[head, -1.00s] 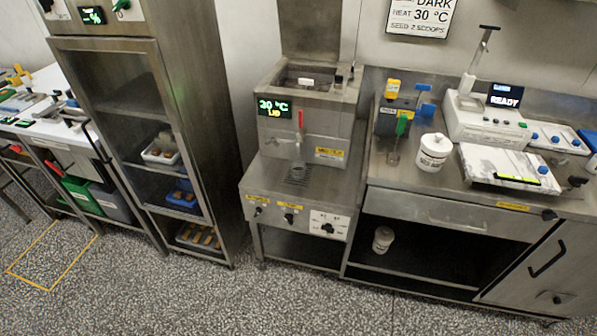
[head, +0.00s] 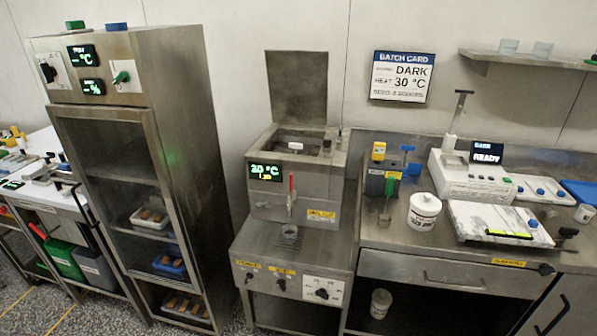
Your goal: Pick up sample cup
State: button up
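A small whitish cup (head: 585,213) stands on the steel counter near the right edge. I cannot tell from labels which of these is the sample cup. My gripper is not in view.
A tank with a raised lid (head: 297,88) stands mid-view. A glass-door cabinet (head: 130,160) stands left.

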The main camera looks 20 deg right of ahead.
aim_at(289, 231)
jog(key=i+j+u, duration=0.2)
jog(key=i, duration=0.4)
jog(key=i+j+u, duration=0.25)
jog(key=i, duration=0.4)
